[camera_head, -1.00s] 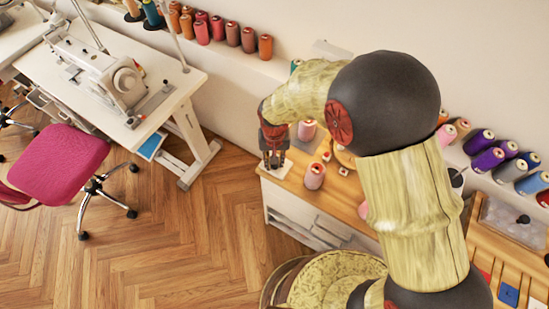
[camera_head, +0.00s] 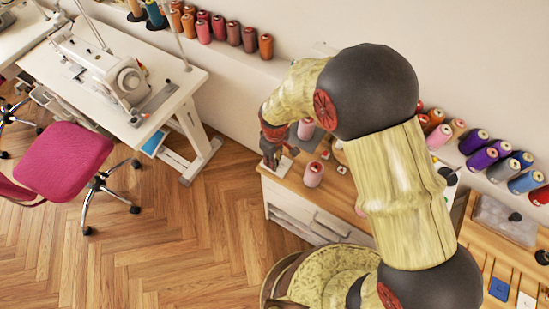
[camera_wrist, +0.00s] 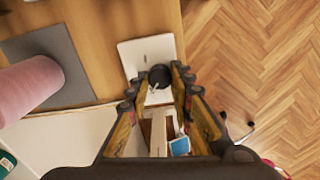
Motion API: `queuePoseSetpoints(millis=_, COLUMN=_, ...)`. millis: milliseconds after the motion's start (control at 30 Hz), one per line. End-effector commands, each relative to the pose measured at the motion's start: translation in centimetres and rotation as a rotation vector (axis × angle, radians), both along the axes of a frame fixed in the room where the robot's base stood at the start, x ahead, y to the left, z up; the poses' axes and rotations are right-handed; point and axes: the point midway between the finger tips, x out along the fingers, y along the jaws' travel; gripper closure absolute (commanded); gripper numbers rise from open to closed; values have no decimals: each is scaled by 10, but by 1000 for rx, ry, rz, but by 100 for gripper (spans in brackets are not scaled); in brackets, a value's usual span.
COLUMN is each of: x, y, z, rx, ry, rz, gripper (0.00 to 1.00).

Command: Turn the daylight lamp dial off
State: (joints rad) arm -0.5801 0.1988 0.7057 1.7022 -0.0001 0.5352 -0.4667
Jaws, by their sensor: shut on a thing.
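The lamp dial (camera_wrist: 159,74) is a round black knob on a white plate (camera_wrist: 146,50) at the edge of a wooden top. The fingers of my gripper (camera_wrist: 158,84) come up from below in the wrist view, one on each side of the knob, shut on it. In the head view my gripper (camera_head: 271,160) points down at the white plate (camera_head: 284,167) on the corner of the wooden-topped cabinet. The knob is hidden behind the fingers there. I cannot read its setting.
A pink thread spool (camera_head: 313,174) stands near my gripper on the cabinet top; another pink spool (camera_head: 306,129) stands behind it. A row of spools (camera_head: 500,160) is at the right. A sewing table (camera_head: 150,120) and pink chair (camera_head: 65,160) are at the left. The floor between is clear.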

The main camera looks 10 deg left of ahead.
Motion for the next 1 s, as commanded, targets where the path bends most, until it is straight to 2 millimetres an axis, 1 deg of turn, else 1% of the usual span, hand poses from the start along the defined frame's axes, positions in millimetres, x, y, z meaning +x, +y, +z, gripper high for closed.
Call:
queuePoseSetpoints(millis=300, x=1, y=1, z=1, rx=2, ry=-3, rz=96, gripper=100)
queuePoseSetpoints(millis=767, x=1, y=1, z=1, rx=2, ry=-3, rz=110, gripper=100)
queuePoseSetpoints(millis=800, x=1, y=1, z=1, rx=2, ry=-3, rz=110, gripper=78)
queuePoseSetpoints(millis=1000, x=1, y=1, z=0, rx=1, ry=-2, rz=110, gripper=66)
